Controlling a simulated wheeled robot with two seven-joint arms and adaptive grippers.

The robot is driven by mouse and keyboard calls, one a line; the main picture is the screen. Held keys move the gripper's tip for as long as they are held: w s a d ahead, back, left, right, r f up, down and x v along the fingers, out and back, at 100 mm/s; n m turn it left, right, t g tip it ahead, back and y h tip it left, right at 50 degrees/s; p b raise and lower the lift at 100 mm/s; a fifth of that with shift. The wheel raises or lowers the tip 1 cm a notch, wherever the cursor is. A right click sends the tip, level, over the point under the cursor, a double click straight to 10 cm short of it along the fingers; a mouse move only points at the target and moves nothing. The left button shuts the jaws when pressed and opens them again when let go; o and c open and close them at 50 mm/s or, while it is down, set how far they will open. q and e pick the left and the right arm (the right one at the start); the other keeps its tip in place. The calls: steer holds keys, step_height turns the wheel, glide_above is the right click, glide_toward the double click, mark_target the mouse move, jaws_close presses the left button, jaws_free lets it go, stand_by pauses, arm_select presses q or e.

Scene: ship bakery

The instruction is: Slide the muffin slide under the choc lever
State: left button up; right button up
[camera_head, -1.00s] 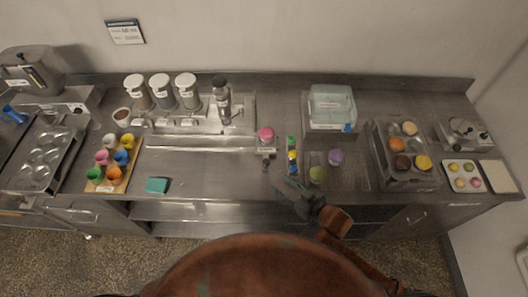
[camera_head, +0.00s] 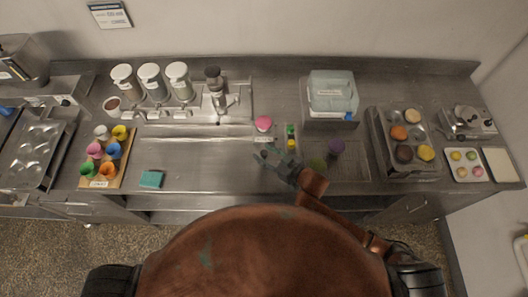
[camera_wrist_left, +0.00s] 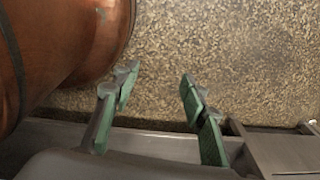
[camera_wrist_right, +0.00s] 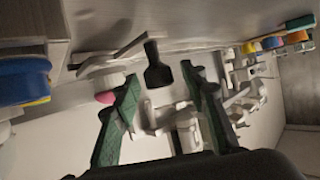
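The pink-topped muffin (camera_head: 263,123) sits on the muffin slide (camera_head: 262,139) at the right end of the long rail; the pink top also shows in the right wrist view (camera_wrist_right: 105,97). Three white-lidded dispensers (camera_head: 150,80) stand behind the rail to the left, with levers below them; their labels are too small to tell which is choc. My right gripper (camera_head: 265,156) is just in front of the slide. In the right wrist view its fingers (camera_wrist_right: 160,100) are open, with the slide's dark handle (camera_wrist_right: 156,68) between them. My left gripper (camera_wrist_left: 155,95) is open and empty over the floor.
A metal grinder-like device (camera_head: 215,88) stands right of the dispensers. A teal sponge (camera_head: 151,179) lies front left. The counter in front of the rail is mostly clear.

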steer(key=shift+w+a+f, duration=0.1)
steer(key=c, duration=0.8)
arm_select(q)
steer(key=shift+w, duration=0.6)
arm_select(e)
jaws_close()
